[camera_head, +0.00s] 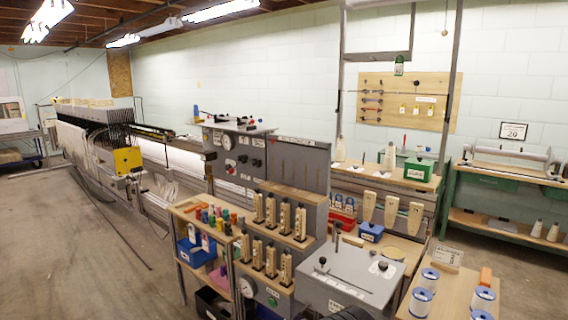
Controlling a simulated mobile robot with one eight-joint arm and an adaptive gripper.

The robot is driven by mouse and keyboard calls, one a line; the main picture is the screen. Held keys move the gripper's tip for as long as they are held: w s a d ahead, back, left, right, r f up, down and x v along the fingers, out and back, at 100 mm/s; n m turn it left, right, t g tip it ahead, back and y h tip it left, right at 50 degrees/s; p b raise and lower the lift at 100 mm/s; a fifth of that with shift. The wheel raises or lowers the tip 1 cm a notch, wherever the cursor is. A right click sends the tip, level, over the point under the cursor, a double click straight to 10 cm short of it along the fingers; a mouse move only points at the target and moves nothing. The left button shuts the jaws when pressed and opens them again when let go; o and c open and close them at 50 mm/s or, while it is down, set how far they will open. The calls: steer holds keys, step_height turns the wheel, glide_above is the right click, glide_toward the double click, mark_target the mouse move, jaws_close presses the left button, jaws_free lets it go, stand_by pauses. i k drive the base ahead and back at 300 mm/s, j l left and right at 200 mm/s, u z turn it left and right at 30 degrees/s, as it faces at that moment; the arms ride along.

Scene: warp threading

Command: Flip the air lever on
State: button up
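A grey box (352,277) stands at the front centre right. On its sloped top is a thin rod lever with a black knob (322,261), and a small black part on a white plate (382,267) sits to its right. A round gauge (247,287) is low on the front of the bench, left of the box. A grey control panel (238,155) with a dial and black knobs stands further back. The labels are too small to read, so I cannot tell which part is the air lever.
A wooden rack (278,235) holds several beige handled tools beside colored spools (212,217). White thread cones (421,301) stand on a small table at front right. A long machine (120,150) runs along the left. Open floor lies at left and between benches at right.

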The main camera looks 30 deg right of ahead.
mark_target(232, 170)
steer(key=i+l+z, duration=0.2)
steer(key=i+l, duration=0.15)
steer(key=i+j+z, duration=0.15)
steer(key=i+z, duration=0.2)
steer(key=i, duration=0.2)
steer(key=i+j+z, duration=0.3)
steer(key=i, duration=0.3)
steer(key=i+j+z, duration=0.35)
steer(key=i+j, duration=0.05)
steer(key=i, duration=0.1)
